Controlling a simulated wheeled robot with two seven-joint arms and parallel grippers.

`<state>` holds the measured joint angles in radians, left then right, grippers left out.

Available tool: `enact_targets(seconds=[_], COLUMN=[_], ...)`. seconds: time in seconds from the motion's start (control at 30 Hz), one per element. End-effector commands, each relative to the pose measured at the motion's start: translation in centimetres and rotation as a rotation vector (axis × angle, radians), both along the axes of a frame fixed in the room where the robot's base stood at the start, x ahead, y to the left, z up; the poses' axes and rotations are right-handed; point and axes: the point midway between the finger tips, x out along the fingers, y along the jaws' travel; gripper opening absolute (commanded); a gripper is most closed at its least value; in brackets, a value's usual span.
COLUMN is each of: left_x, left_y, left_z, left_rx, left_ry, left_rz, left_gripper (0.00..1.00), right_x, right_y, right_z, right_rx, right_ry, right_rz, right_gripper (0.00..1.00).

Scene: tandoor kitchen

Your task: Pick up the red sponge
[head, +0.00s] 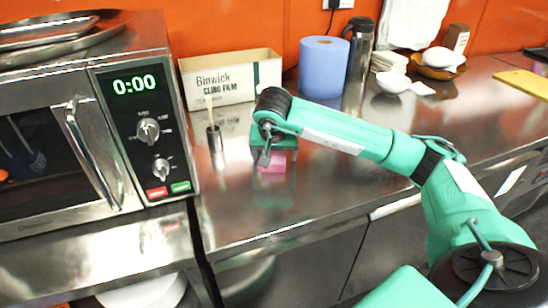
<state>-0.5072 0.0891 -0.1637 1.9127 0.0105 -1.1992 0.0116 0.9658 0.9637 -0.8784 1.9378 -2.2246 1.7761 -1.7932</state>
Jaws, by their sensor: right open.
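The red sponge (274,165) shows as a small pinkish-red patch on the steel counter, and most of it is hidden. My right gripper (270,158) is directly over it, pointing down from the end of the green arm. Its fingers are open. I cannot tell whether they touch the sponge or are around it. My left gripper is not in view.
Behind are a cling film box (228,82), a blue paper roll (323,68) and a steel flask (358,62). White bowls (394,83) are further right. The counter front (330,190) is clear.

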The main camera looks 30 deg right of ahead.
Motion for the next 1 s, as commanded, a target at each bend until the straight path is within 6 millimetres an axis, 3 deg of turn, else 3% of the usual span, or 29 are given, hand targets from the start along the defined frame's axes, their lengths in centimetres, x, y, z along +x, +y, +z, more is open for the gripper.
enact_targets(seconds=[0.03,0.2,0.27,0.8,1.0], left_x=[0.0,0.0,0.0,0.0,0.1], left_y=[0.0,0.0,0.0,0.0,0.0], left_z=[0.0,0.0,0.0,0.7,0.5], left_rx=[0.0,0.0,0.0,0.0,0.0], left_ry=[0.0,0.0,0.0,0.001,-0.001], left_rz=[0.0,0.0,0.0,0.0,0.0], left_gripper=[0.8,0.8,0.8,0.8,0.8], right_x=[0.0,0.0,0.0,0.0,-2.5], right_y=[0.0,0.0,0.0,0.1,1.9], right_z=[0.0,0.0,0.0,0.8,2.9], right_rx=[0.0,0.0,0.0,0.001,0.001], right_ry=[0.0,0.0,0.0,-0.002,-0.003], right_rz=[0.0,0.0,0.0,0.002,0.005], right_gripper=[0.79,0.45,0.37,0.37,0.37])
